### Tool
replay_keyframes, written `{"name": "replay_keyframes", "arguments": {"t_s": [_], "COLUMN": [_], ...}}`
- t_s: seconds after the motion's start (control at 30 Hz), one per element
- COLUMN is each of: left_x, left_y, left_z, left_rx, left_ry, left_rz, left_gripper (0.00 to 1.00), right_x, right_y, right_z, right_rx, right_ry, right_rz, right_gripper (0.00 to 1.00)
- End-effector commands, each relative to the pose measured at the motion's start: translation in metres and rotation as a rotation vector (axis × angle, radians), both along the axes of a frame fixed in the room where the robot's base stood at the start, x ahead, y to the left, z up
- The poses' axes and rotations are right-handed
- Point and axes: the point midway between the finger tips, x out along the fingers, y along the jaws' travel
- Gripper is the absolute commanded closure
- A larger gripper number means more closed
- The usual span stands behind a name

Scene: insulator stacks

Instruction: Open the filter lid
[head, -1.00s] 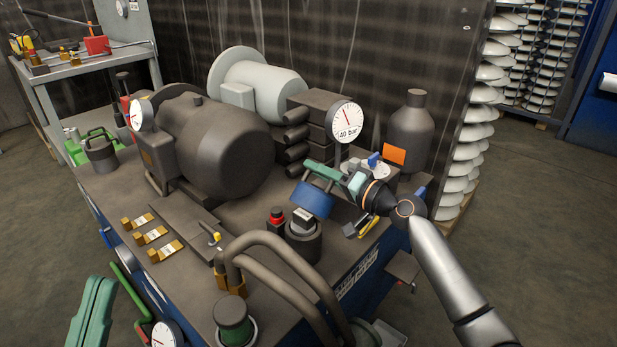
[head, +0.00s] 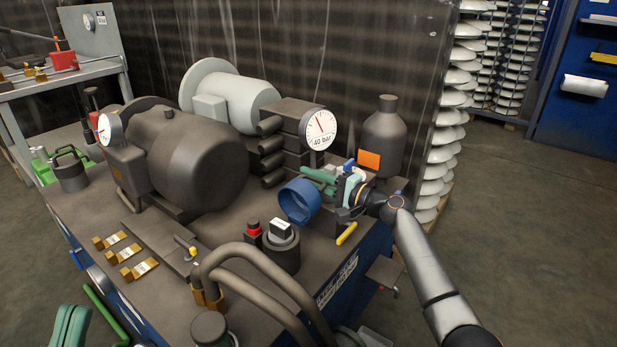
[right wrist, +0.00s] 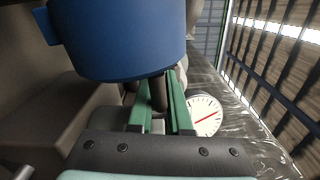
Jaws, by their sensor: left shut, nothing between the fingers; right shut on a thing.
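A blue round cap (head: 300,202), seemingly the filter lid, is tilted on its side at the right end of the bench, its hollow inside facing the head camera. In the right wrist view the blue cap (right wrist: 120,35) fills the top centre. My right gripper (head: 318,178) is right behind it, its green fingers (right wrist: 160,110) shut on a dark rod just under the cap, seemingly its handle. The rod is partly hidden by the cap. My left gripper (head: 70,325) is shut and empty at the bottom left edge, far from the cap.
A 40 bar gauge (head: 320,130) stands behind my right gripper, with a dark bottle (head: 386,138) and orange plate beside it. A dark cylinder with a labelled top (head: 281,245), a red button (head: 254,228) and curved hoses (head: 262,283) stand in front. A large motor (head: 205,165) is left.

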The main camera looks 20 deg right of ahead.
Motion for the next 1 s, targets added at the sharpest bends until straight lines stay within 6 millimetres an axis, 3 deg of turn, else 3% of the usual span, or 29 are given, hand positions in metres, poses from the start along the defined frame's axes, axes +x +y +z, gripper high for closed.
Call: {"name": "replay_keyframes", "arguments": {"t_s": [0.5,0.53,0.77,1.0], "left_x": [0.0003,0.0003,0.0003,0.0003], "left_y": [0.0002,0.0002,0.0002,0.0003], "left_z": [0.0003,0.0003,0.0003,0.0004], "left_rx": [-0.005,-0.005,-0.005,-0.005], "left_ry": [0.001,0.001,0.001,0.001], "left_rz": [0.002,0.002,0.002,0.002], "left_gripper": [1.0,1.0,1.0,1.0], "right_x": [0.0014,0.0013,0.0011,0.0008], "right_y": [-0.0012,-0.0011,-0.0011,-0.0013], "right_z": [0.0008,0.0008,0.0,-0.0008], "right_rx": [0.019,0.019,0.017,0.016], "right_ry": [0.008,0.008,0.008,0.01], "right_rz": [-0.001,-0.001,0.0,0.0], "right_gripper": [1.0,0.82,0.56,0.55]}}
